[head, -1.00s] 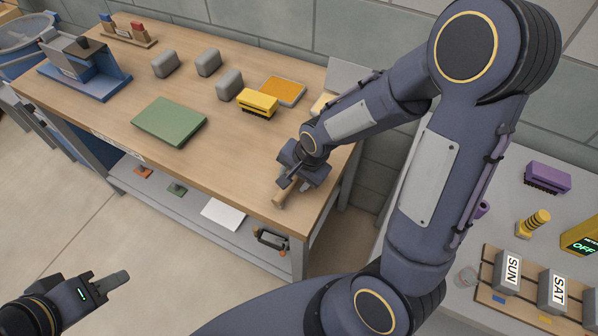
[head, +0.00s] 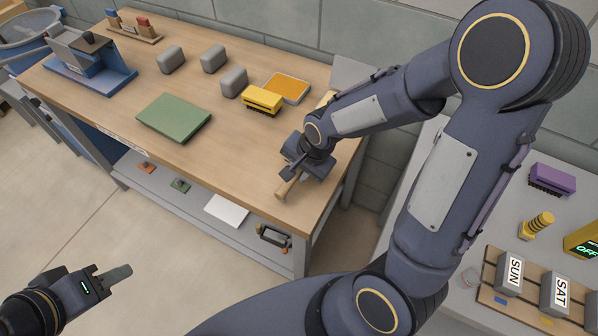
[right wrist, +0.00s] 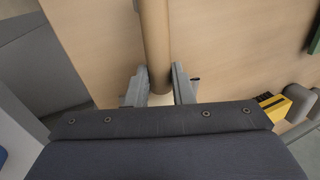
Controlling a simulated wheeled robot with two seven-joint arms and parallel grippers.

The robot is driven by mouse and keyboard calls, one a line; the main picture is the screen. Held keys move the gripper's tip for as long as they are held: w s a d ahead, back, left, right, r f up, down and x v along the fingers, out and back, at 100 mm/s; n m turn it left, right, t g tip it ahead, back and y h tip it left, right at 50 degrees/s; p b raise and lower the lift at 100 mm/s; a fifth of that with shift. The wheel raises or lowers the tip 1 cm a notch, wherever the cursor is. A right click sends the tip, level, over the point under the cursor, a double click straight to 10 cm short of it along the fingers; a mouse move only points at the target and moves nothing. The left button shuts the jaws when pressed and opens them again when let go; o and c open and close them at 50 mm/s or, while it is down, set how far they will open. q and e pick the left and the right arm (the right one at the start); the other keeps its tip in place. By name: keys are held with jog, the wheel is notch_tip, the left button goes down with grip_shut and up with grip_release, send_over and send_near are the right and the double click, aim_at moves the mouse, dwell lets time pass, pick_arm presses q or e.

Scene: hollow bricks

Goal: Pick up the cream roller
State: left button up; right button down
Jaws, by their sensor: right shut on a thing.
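The roller shows as a tan, wood-coloured cylinder (head: 287,188) at the front right corner of the wooden bench (head: 230,160) in the head view. In the right wrist view the cylinder (right wrist: 155,40) runs up from between the fingers, with a paler cream patch at its lower end. My right gripper (right wrist: 158,88) is shut on it, one finger on each side. In the head view my right gripper (head: 298,174) hides the rest of the roller. I cannot tell whether it touches the bench. My left gripper (head: 117,276) is over the floor, seen side-on, away from the bench.
A yellow brush (head: 262,100), an orange-topped tray (head: 288,87), several grey blocks (head: 234,83) and a green slab (head: 174,118) lie on the bench. A blue machine (head: 88,62) stands at its far left. A grey table (head: 420,150) at right holds more objects.

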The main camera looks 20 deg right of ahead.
jog(key=s+a+r, duration=0.3)
jog(key=s+r, duration=0.2)
jog(key=s, duration=0.1)
jog(key=s+a+r, duration=0.2)
jog(key=s+r, duration=0.4)
jog(key=shift+s+a+r+b, duration=0.15)
jog(key=shift+s+a+b, duration=0.25)
